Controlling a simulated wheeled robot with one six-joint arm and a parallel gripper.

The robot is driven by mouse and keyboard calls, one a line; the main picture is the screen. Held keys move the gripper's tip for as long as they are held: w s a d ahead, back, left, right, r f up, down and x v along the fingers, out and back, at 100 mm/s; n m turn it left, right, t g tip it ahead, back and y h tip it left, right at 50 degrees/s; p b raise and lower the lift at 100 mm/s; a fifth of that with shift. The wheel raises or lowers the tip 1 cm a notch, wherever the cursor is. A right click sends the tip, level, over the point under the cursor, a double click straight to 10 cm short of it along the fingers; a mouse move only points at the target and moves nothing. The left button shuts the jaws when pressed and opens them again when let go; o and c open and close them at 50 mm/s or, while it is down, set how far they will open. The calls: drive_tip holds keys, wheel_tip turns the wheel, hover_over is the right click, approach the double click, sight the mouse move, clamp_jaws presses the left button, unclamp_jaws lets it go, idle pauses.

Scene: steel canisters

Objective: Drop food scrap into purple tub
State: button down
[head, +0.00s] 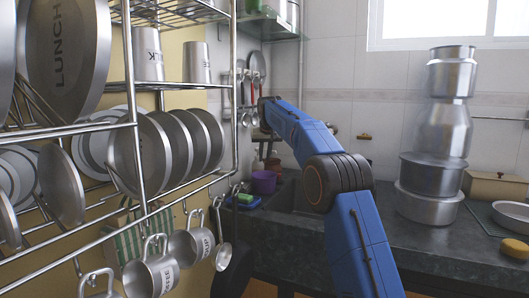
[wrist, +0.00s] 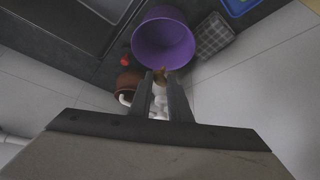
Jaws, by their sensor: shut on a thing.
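The purple tub (head: 264,183) stands on the counter by the back wall, beyond the dish rack. In the wrist view the purple tub (wrist: 150,42) is open toward the camera, and its inside looks empty. My gripper (wrist: 160,80) is shut on a small brown food scrap (wrist: 160,72) at the fingertips. In that picture the scrap overlaps the tub's near rim; I cannot tell its height above it. The fingers hide part of what lies below. In the head view my gripper is small and dark, and the scrap cannot be made out.
In the wrist view a reddish-brown pot (wrist: 128,84) and a small red thing (wrist: 125,61) are left of the tub. The dish rack (head: 135,120) fills the left; stacked steel canisters (head: 445,130) stand right.

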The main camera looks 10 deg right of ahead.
drive_tip(key=shift+f, duration=3.85)
drive_tip(key=c, duration=1.6)
unclamp_jaws()
drive_tip(key=shift+o, duration=0.2)
drive_tip(key=shift+r, duration=0.1)
wheel_tip(320, 180, up, 6)
drive_tip(key=shift+r, duration=0.4)
